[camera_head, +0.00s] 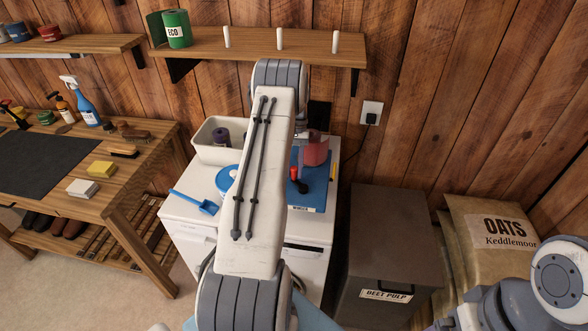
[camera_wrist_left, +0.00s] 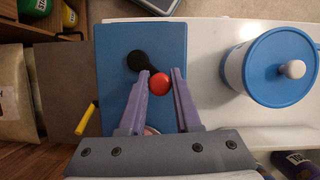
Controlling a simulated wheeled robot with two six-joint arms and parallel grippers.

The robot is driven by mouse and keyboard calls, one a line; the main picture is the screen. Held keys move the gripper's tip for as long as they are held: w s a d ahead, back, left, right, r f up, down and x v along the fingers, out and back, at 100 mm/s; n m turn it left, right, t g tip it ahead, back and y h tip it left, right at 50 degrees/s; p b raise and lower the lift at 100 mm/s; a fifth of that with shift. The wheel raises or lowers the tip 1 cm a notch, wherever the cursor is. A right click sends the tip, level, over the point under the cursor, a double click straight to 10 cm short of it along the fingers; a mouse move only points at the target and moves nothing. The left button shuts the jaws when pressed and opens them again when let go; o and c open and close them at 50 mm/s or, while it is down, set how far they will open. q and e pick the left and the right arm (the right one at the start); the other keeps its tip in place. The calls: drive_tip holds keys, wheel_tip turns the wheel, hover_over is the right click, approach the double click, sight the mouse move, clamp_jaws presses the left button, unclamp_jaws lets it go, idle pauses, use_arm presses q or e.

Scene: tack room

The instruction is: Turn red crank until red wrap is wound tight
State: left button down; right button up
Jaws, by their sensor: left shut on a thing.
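The winder's blue base (camera_head: 315,185) stands on a white cabinet, with a translucent red roll (camera_head: 316,150), apparently the wrap, at its back. The crank's red knob (camera_head: 294,173) shows just right of my left forearm. In the left wrist view the round red knob (camera_wrist_left: 160,84) sits between the purple fingertips of my left gripper (camera_wrist_left: 162,76), which is shut on it. The black crank arm (camera_wrist_left: 139,62) runs from the knob toward the upper left over the blue base (camera_wrist_left: 112,50). My forearm hides part of the winder in the head view; wrap tightness cannot be told.
A white canister with a blue lid (camera_wrist_left: 282,66) stands beside the winder. A blue scoop (camera_head: 195,202) and white bin (camera_head: 207,152) share the cabinet top (camera_head: 185,220). A dark beet pulp bin (camera_head: 390,240) stands right, with oats sacks (camera_head: 490,230) beyond.

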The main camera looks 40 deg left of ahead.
use_arm(q)
drive_tip(key=c, duration=0.6)
unclamp_jaws()
drive_tip(key=shift+w+r+b, duration=0.1)
drive_tip(key=shift+r+b, duration=0.35)
drive_tip(key=shift+r, duration=0.1)
drive_tip(key=r+b, duration=0.1)
drive_tip(key=r, duration=0.2)
drive_tip(key=shift+d+b, duration=0.2)
drive_tip(key=shift+b, duration=0.1)
drive_tip(key=d+r+b, duration=0.3)
drive_tip(key=d+r, duration=0.4)
drive_tip(key=d, duration=0.4)
drive_tip(key=shift+w, duration=0.25)
drive_tip(key=shift+d, duration=0.1)
